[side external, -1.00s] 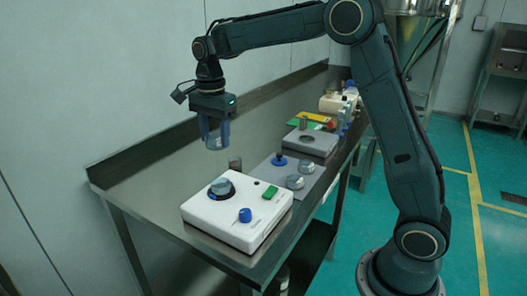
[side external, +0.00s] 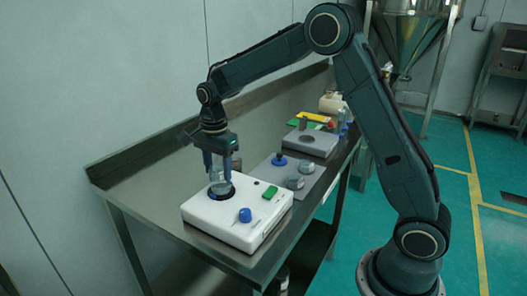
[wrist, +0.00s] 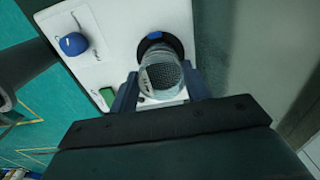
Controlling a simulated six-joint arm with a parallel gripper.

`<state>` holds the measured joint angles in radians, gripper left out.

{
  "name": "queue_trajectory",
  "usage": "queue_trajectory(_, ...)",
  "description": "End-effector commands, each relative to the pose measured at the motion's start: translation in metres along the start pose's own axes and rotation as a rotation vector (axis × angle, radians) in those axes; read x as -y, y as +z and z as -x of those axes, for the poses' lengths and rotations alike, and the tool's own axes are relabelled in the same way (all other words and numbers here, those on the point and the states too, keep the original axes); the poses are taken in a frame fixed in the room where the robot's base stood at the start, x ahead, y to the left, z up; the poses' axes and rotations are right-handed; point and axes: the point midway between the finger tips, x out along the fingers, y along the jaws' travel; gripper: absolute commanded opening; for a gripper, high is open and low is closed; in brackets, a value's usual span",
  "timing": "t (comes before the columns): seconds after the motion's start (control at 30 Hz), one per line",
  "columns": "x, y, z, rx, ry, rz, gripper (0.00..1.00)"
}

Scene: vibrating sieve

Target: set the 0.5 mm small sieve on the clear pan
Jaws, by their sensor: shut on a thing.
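My gripper (side external: 218,180) is low over the white vibrating base, fingers pointing down and shut on the small sieve (side external: 219,170). In the wrist view the sieve (wrist: 162,74) shows a dark mesh inside a clear round wall, with a finger on each side. Its size marking is not readable. The sieve is over the dark round seat (wrist: 158,40) of the base. The clear pan is hidden under the sieve and fingers, and I cannot tell whether the two touch.
The white base (side external: 240,227) has a blue knob (side external: 245,215) and a green switch (side external: 270,192). Beside it a grey plate (side external: 318,173) holds metal cups (side external: 295,181) and a blue-topped piece (side external: 280,160). A balance (side external: 312,142) stands farther back. The bench's left end is clear.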

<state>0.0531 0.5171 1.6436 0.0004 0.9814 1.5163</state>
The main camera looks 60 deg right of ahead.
Motion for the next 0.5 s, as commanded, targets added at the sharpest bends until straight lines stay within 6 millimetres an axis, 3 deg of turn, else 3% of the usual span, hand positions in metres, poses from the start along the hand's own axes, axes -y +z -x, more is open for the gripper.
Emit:
queue_trajectory(0.13,-0.0005,0.0,-0.0138,0.0,0.002,0.0,0.25)
queue_trajectory(0.5,-0.0001,0.0,-0.0161,0.0,0.0,0.0,0.25)
